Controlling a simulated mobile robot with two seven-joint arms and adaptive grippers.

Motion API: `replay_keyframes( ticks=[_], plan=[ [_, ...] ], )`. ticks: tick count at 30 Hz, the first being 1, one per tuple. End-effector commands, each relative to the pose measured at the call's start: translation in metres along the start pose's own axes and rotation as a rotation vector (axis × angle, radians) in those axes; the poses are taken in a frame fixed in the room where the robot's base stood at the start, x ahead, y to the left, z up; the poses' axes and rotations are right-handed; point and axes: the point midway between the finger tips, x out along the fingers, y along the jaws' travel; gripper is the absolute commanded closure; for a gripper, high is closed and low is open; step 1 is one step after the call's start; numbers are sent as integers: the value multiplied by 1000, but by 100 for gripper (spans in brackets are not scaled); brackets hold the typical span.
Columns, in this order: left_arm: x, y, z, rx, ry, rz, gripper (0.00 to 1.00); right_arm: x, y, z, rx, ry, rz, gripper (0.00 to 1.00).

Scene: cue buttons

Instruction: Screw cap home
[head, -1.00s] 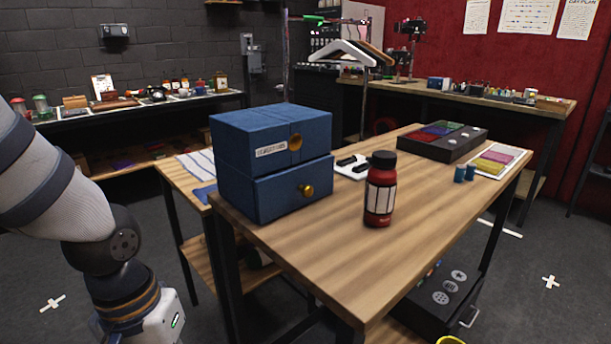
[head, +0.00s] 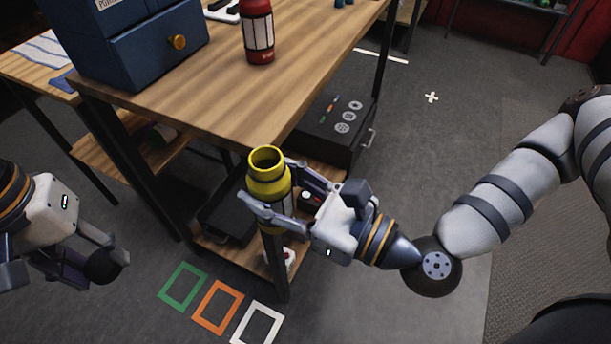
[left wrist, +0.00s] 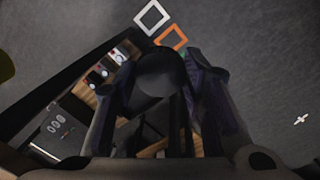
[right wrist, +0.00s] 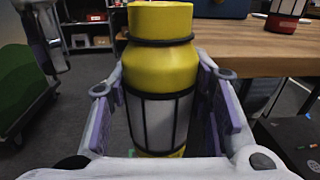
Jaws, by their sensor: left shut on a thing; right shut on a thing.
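A yellow bottle (head: 268,170) with a pale label stands upright in my right gripper (head: 270,190), in front of the table's near corner. Its mouth is open at the top. The right wrist view shows the bottle (right wrist: 160,62) between both fingers. My left gripper (head: 106,266) is shut on a round black cap (head: 102,268), apart from the bottle and lower, to its left. The cap also shows in the left wrist view (left wrist: 160,70) between the fingers. The cap's inner side is hidden.
A wooden table (head: 215,95) holds a blue drawer box (head: 150,50) and a red bottle (head: 258,32). Green, orange and white squares mark the floor. The space between the two grippers is clear.

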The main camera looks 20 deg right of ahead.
Motion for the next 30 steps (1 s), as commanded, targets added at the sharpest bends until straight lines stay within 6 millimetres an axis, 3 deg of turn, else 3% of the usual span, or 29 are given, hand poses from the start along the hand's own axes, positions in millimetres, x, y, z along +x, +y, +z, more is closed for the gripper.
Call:
replay_keyframes(
  ticks=[7, 13, 26, 30],
  plan=[
    [0, 0, 0, 0, 0, 0, 75, 30, 34, 13, -5, -6, 282, 100],
    [0, 0, 0, 0, 0, 0, 75, 44, 53, 18, -1, -3, 425, 100],
    [0, 1, 0, 4, 0, 0, 75, 47, 56, 18, 1, 1, 456, 100],
    [-9, 18, -9, 113, -2, -7, 75, 47, 56, 18, 1, 0, 456, 100]
  ],
)
